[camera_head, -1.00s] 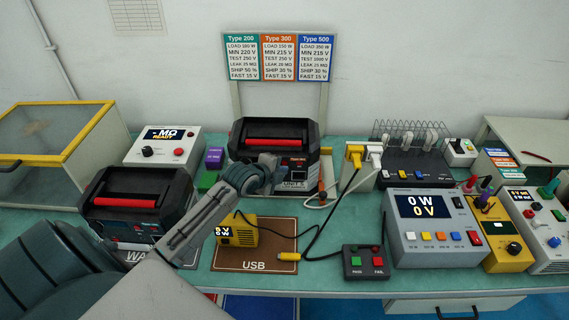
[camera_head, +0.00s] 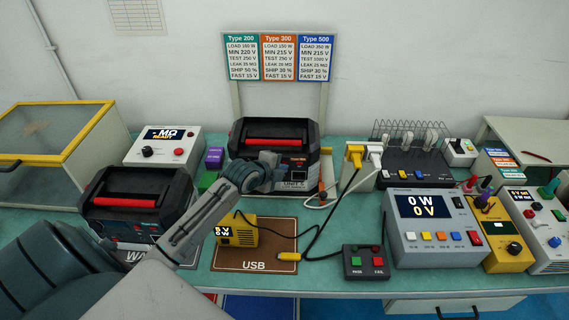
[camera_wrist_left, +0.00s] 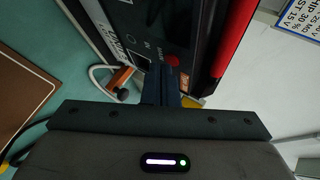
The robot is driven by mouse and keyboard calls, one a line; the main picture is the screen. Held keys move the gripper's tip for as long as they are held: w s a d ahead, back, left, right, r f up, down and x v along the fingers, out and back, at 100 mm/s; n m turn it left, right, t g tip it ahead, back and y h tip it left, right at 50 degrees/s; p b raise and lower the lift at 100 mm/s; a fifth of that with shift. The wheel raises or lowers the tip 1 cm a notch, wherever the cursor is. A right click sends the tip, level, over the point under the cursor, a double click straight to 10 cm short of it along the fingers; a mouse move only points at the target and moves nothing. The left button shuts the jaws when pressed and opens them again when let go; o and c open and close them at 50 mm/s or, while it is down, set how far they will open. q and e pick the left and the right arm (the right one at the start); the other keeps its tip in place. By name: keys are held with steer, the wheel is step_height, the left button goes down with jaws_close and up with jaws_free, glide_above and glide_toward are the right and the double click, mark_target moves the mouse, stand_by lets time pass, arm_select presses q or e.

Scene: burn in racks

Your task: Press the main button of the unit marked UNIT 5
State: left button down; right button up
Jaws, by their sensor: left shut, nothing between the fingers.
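The black unit with a red handle (camera_head: 277,143) and a UNIT 5 label (camera_head: 295,186) stands at the back middle of the bench. My left gripper (camera_head: 274,168) is shut and empty in front of the unit's face, hiding part of its front. In the left wrist view the shut fingers (camera_wrist_left: 161,84) point at the unit's panel (camera_wrist_left: 143,28). A round red button (camera_wrist_left: 172,60) shows just beyond the fingertips, slightly to the right. I cannot tell whether the fingers touch the panel. My right gripper is not in view.
A second black unit with a red handle (camera_head: 126,203) stands left, beside my left arm. A yellow power meter (camera_head: 238,232) sits on the brown USB mat (camera_head: 265,252). A power strip (camera_head: 415,172) and large grey meter (camera_head: 430,238) stand right.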

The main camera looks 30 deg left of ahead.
arm_select(q)
steer(key=shift+w, duration=0.15)
steer(key=shift+s+d+p, duration=0.25)
steer(key=shift+s+p, duration=0.1)
steer(key=shift+s, duration=0.25)
steer(key=s+d+p, duration=0.2)
steer(key=s+d, duration=0.1)
steer(key=s, duration=0.2)
steer(key=shift+p, duration=0.3)
steer(key=shift+d, duration=0.1)
stand_by(0.4)
